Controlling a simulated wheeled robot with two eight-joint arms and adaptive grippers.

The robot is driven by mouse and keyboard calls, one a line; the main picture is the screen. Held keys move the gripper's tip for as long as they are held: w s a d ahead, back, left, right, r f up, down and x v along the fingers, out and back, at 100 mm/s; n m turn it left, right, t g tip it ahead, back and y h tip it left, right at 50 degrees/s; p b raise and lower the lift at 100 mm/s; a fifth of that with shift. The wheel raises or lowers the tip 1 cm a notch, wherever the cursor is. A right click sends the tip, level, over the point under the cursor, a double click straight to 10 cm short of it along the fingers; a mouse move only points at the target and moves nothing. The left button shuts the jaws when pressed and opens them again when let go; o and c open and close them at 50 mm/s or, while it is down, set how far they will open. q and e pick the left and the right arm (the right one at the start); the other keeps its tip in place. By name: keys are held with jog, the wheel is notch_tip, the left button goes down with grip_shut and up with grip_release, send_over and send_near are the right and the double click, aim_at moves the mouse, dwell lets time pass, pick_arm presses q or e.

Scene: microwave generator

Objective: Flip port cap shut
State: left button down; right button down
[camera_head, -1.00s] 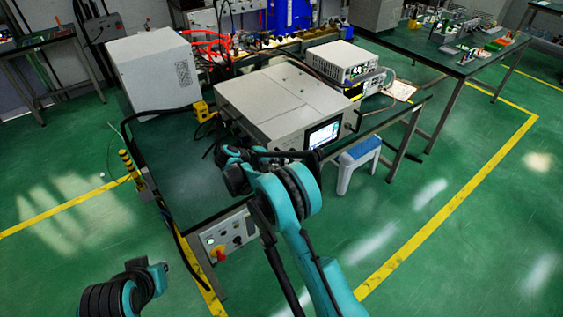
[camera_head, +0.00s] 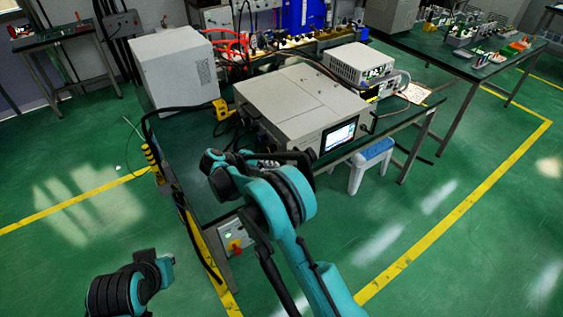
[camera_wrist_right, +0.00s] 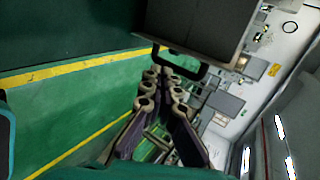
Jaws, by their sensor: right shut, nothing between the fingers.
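The microwave generator (camera_head: 300,105) is a large grey box with a lit screen on the dark green table (camera_head: 190,165). I cannot make out its port cap in either view. My right arm reaches the generator's near left side; its wrist hides part of that side, and the gripper (camera_head: 264,163) is mostly hidden behind it. In the right wrist view my right gripper (camera_wrist_right: 163,88) is shut and empty, fingertips just below a grey box (camera_wrist_right: 195,25) with a black handle (camera_wrist_right: 178,68). Of my left arm, only links show at lower left.
A white box (camera_head: 172,70) stands left of the generator, with a yellow item (camera_head: 221,108) between them. Stacked instruments (camera_head: 360,65) stand at the right. A blue-topped stool (camera_head: 372,155) is beside the table. A control panel (camera_head: 236,236) hangs near its front edge. Dark cables run along the left edge.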

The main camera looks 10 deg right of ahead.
jog(key=shift+s+a+r, duration=0.15)
jog(key=shift+s+a, duration=0.05)
jog(key=shift+a, duration=0.3)
